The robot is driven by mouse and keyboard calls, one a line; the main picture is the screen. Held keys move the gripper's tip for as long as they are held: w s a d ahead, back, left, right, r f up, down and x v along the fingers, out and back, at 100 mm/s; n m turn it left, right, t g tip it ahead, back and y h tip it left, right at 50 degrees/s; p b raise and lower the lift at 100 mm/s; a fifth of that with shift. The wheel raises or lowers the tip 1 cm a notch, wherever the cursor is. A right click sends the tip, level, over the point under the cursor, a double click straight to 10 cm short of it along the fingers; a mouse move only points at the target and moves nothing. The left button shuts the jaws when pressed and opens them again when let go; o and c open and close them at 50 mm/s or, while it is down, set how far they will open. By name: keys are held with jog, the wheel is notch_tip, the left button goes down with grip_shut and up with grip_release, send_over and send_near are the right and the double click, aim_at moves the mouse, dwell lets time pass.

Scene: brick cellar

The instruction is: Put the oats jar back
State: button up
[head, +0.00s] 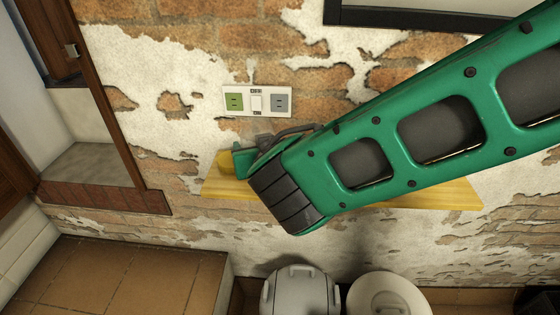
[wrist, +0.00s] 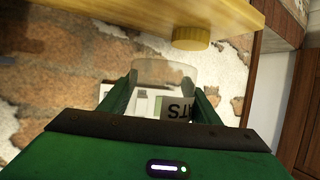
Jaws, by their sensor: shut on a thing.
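My gripper (wrist: 165,100) is shut on the clear oats jar (wrist: 165,72). Part of a label reading "ATS", upside down in the wrist view, shows between the fingers. In the wrist view a gap shows between the jar and the yellow wooden shelf (wrist: 110,12); the true distance is hard to tell. In the head view my gripper (head: 243,160) is in front of the shelf's left part, and my green arm hides the jar. The shelf (head: 450,194) shows at its right end.
A short yellow, ribbed round thing (wrist: 190,38) stands at the shelf's end; it also shows in the head view (head: 224,162). A socket plate (head: 256,101) is on the brick wall above. Two pale lidded containers (head: 300,290), (head: 388,295) stand below the shelf.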

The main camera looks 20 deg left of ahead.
jog(key=w+d+f, duration=0.1)
jog(key=w, duration=0.1)
jog(key=w+d+f, duration=0.1)
jog(key=w, duration=0.1)
jog(key=w+d+f, duration=0.1)
jog(key=w+f, duration=0.1)
jog(key=shift+d+f, duration=0.1)
jog(key=shift+d, duration=0.05)
jog(key=shift+s+f, duration=0.1)
jog(key=shift+f, duration=1.8)
jog(key=shift+f, duration=0.15)
jog(key=o, duration=1)
jog(key=shift+o, duration=0.4)
jog(key=shift+s+r, duration=0.1)
jog(key=shift+r, duration=0.1)
jog(key=v, duration=1.1)
jog(key=shift+s+d, duration=0.25)
jog(key=shift+d, duration=0.1)
